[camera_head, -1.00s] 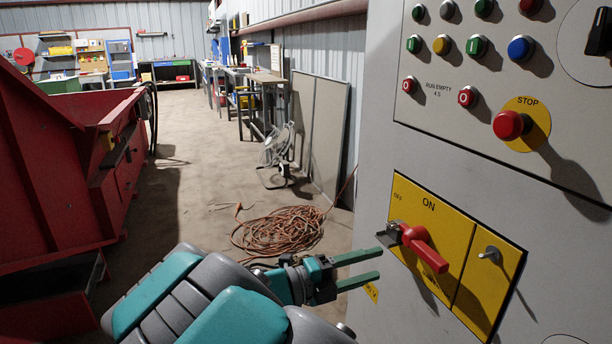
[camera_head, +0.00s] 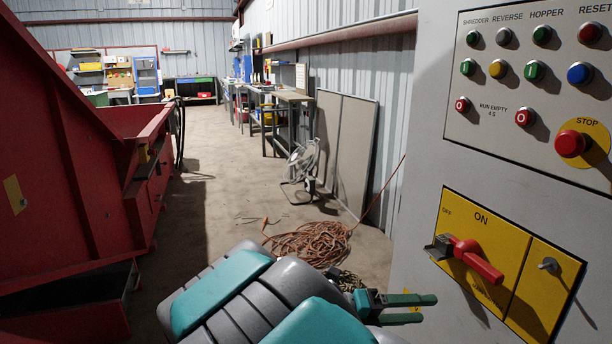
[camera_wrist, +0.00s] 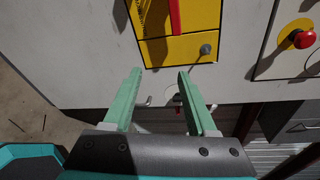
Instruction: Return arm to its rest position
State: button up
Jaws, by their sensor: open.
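My gripper (camera_head: 418,308) is low in the head view, in front of the grey control cabinet (camera_head: 418,140) and below left of its yellow switch panel. Its two green fingers are apart with nothing between them. The red rotary handle (camera_head: 478,262) sits on the yellow panel (camera_head: 515,285) beside the ON label, clear of my fingers. In the wrist view the open fingers (camera_wrist: 158,90) point toward the cabinet face, below the yellow panel (camera_wrist: 180,48). The red handle (camera_wrist: 175,15) shows only in part at the top edge.
A red machine (camera_head: 90,140) stands at left. A coil of orange cable (camera_head: 308,243) lies on the floor behind my arm. Grey panels (camera_head: 345,150) lean on the right wall near benches. The red STOP button (camera_head: 572,144) is on the cabinet.

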jog(key=s+d+f+m+g+y, duration=0.3)
jog(key=s+f+m+y, duration=0.1)
jog(key=s+m, duration=0.45)
jog(key=s+d+f+m+g+y, duration=0.3)
jog(key=s+m+y, duration=0.1)
jog(key=s+m, duration=0.5)
jog(key=s+a+f+m+y, duration=0.1)
jog(key=s+a+m+y, duration=0.2)
jog(key=m, duration=0.5)
jog(key=s+a+f+m+t+y, duration=0.1)
jog(key=s+a+m+y, duration=0.2)
jog(key=a+m+y, duration=0.2)
jog(key=a+m, duration=0.2)
jog(key=m, duration=0.2)
jog(key=shift+s+f+t, duration=0.3)
jog(key=shift+s, duration=0.05)
jog(key=shift+c, duration=0.4)
jog(key=shift+c, duration=0.2)
jog(key=shift+d+m, duration=0.1)
jog(key=shift+m, duration=0.15)
